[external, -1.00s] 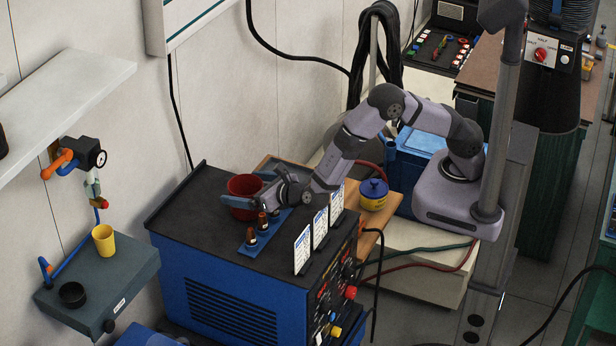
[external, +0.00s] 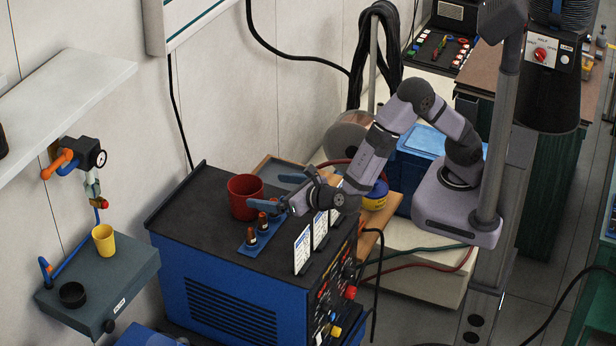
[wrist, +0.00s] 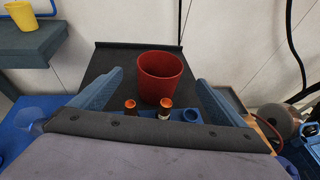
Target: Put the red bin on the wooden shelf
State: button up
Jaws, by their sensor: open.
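The red bin (external: 243,199) stands upright on the black top of the blue welding machine. It also shows in the wrist view (wrist: 162,80), beyond and between the two blue fingers. My gripper (external: 278,190) is open and empty, just right of the bin in the external view, and appears apart from it. The same gripper (wrist: 158,92) has its fingers spread wide in the wrist view. A brown wooden surface (external: 369,241), perhaps the wooden shelf, lies right of the machine, partly hidden by my arm and the machine.
A blue holder with orange-topped bottles (external: 262,224) stands close in front of the bin. White cards (external: 303,249) stand along the machine's right edge. A yellow pot (external: 376,197) is on the wooden surface. A pale wall shelf (external: 70,85) and grey shelf (external: 130,268) are left.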

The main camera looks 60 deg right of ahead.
jog(key=shift+o, duration=0.3)
jog(key=shift+v, duration=0.9)
jog(key=shift+r, duration=0.1)
